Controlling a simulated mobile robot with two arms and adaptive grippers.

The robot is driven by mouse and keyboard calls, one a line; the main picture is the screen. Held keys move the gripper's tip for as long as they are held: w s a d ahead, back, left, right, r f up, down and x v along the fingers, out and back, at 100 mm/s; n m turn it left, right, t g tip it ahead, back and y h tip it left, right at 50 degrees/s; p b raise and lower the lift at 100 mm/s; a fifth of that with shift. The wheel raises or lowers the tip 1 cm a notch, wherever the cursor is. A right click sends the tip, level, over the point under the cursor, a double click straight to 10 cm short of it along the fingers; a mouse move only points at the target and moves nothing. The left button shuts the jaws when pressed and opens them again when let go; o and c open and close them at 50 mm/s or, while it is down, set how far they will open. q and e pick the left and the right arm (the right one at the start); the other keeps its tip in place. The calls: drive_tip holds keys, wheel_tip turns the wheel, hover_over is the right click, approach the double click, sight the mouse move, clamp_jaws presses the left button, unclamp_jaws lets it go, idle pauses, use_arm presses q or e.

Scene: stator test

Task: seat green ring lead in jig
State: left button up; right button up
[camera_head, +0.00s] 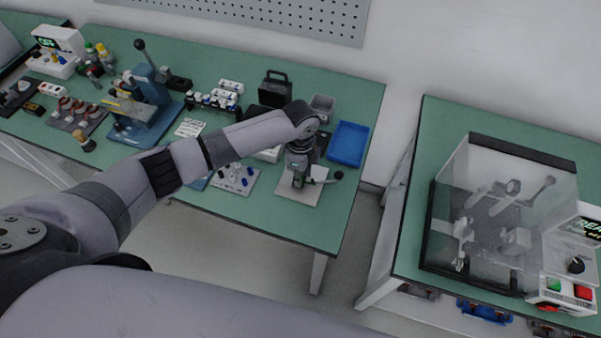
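My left arm reaches across the green table to the right part of its front edge. My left gripper (298,178) points down over a small fixture on a pale square plate (290,197), which appears to be the jig. A black-knobbed lever sticks out at the fixture's right side. A small green patch shows at the fingertips; I cannot tell whether it is the green ring lead or part of the fixture. The fingers are too small and dark to tell open from shut. My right gripper is not in view.
A blue tray (348,144) and a grey bin (321,107) stand behind the gripper. A white board with small parts (235,180) lies to its left. A blue lever press (143,105) stands further left. Across a gap is a second table with a clear-covered test box (500,205).

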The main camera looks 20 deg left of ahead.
use_arm(q)
drive_tip(key=shift+o, duration=1.2)
wheel_tip(320, 180, up, 12)
idle(0.4)
